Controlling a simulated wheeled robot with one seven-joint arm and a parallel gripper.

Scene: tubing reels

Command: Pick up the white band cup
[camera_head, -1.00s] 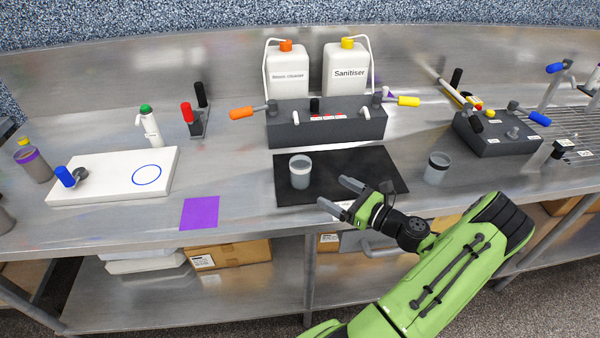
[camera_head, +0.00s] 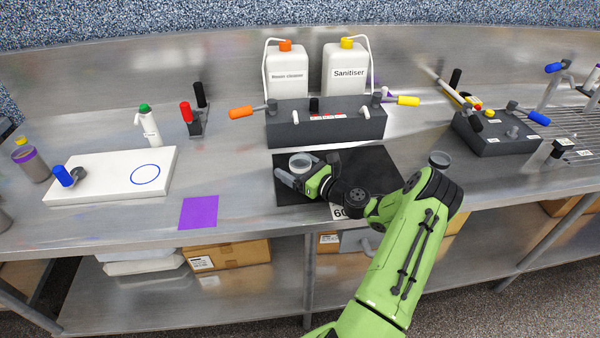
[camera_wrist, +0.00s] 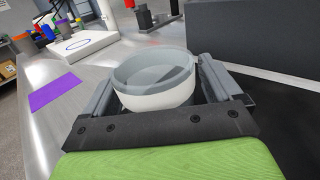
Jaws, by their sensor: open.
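The white band cup (camera_head: 300,160) is a clear grey cup with a white band, standing upright on the black mat (camera_head: 373,168). In the wrist view the cup (camera_wrist: 154,82) sits between the two fingers of my gripper (camera_wrist: 152,95), with its rim above them. My gripper is open around the cup, one finger on each side. It also shows in the head view (camera_head: 307,175), where it hides most of the cup's lower part. I cannot tell whether either finger touches the cup.
A similar cup with a dark band (camera_head: 439,160) stands right of the mat, partly behind my arm. A dark grey tap block (camera_head: 325,128) with levers stands behind the mat. A purple square (camera_head: 198,212) and a white board (camera_head: 113,178) lie to the left.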

